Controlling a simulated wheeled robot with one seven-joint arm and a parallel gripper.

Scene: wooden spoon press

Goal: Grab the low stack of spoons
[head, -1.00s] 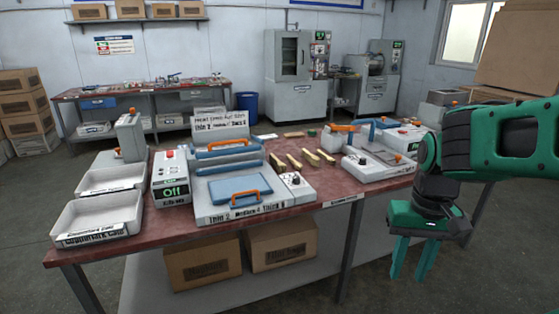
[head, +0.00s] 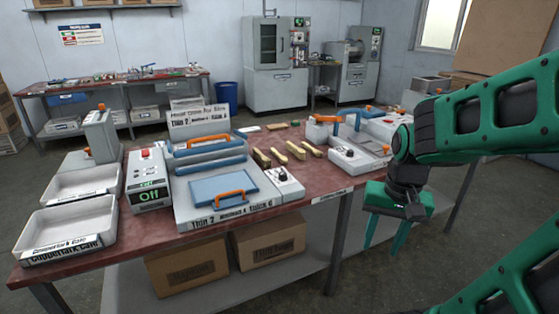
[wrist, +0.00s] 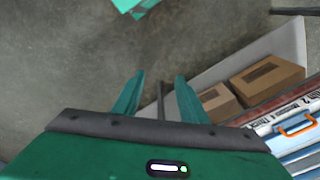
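Several short bundles of tan wooden spoons lie on the red worktable (head: 318,183), to the right of the blue-topped press. They include a darker left stack (head: 262,158), a middle stack (head: 295,150) and a low-looking right stack (head: 312,149). Which one is lowest is hard to tell at this size. My gripper (head: 385,240) hangs pointing down in front of the table's right part, clear of the spoons. Its green fingers are apart and empty. In the wrist view my gripper (wrist: 158,95) shows open over the floor, with no spoons in sight.
A press with a blue plate and orange handle (head: 222,190) stands left of the spoons. Another press unit (head: 358,152) stands to their right. Grey trays (head: 65,230) sit at the left end. Cardboard boxes (head: 268,240) lie on the shelf below.

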